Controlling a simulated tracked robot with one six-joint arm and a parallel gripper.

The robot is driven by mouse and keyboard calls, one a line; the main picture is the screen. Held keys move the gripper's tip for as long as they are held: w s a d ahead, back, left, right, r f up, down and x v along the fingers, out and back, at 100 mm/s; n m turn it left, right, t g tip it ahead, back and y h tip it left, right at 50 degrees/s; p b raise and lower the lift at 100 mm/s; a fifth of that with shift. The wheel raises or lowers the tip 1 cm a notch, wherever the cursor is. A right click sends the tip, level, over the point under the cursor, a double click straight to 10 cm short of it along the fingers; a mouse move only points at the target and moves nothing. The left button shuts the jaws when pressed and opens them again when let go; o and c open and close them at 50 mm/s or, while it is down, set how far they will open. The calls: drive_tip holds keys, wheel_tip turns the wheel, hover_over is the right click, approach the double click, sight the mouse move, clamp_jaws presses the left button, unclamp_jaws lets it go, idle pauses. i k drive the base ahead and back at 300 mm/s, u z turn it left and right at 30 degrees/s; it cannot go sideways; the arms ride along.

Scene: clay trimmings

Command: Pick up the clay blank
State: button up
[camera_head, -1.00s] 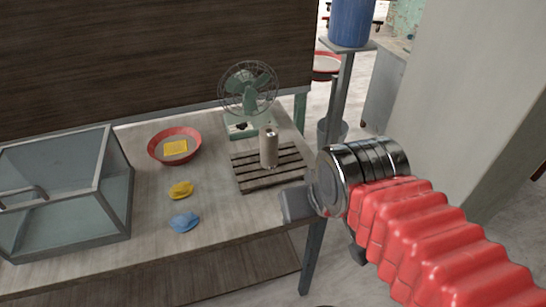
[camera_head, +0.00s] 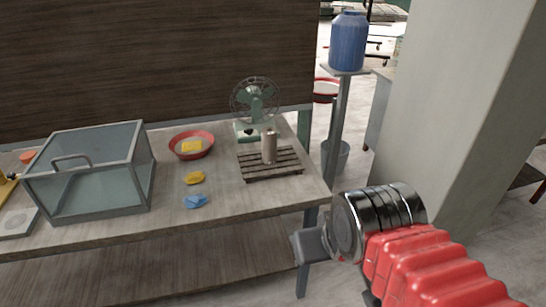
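A grey-beige upright cylinder (camera_head: 269,147), which looks like the clay blank, stands on a dark slatted wooden board (camera_head: 285,170) near the right end of the table. My gripper (camera_head: 308,246) is at the lower right, in front of the table's front right corner and apart from the cylinder. Its fingers are small and seen from behind, so I cannot tell whether it is open or shut. Nothing shows held in it.
A green fan (camera_head: 254,103) stands behind the board. A red bowl (camera_head: 191,152) with a yellow piece, a yellow lump (camera_head: 195,178) and a blue lump (camera_head: 195,201) lie left of it. A glass case (camera_head: 95,180) fills the left. A blue barrel (camera_head: 348,42) stands on a post behind.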

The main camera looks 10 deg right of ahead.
sight(268, 134)
drive_tip(key=k, duration=0.55)
drive_tip(key=u, duration=0.65)
drive_tip(key=i, duration=1.5)
